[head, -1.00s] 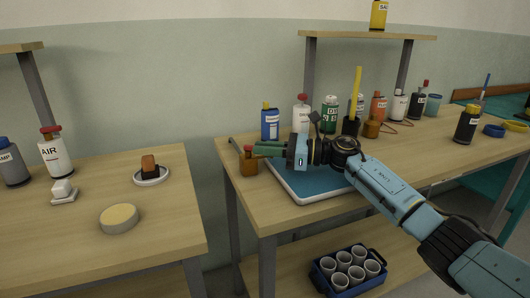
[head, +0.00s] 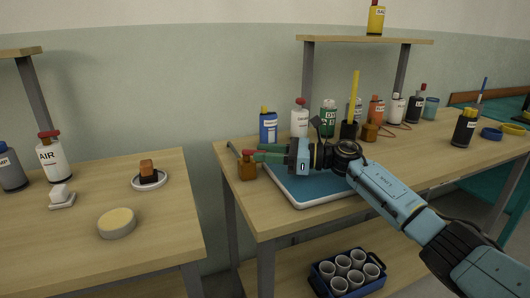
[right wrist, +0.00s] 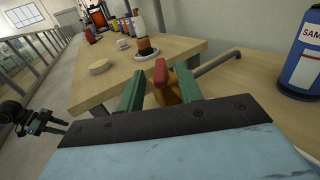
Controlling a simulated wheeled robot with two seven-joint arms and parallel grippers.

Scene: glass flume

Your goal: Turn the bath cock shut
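The bath cock appears to be the small amber-brown piece (head: 247,170) with a red handle (head: 250,153) at the left end of the right-hand bench. A grey rod or pipe (right wrist: 218,62) runs close by. My right gripper (head: 262,152) is open around the handle, with a gap to the fingers; contact is not clear. My left gripper (right wrist: 55,125) shows small at the left of the right wrist view, away from the cock.
A blue-topped white tray (head: 310,192) lies under my right gripper. Bottles stand behind it, including a blue one (head: 268,127) and a white one (head: 300,118). A gap separates the benches.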

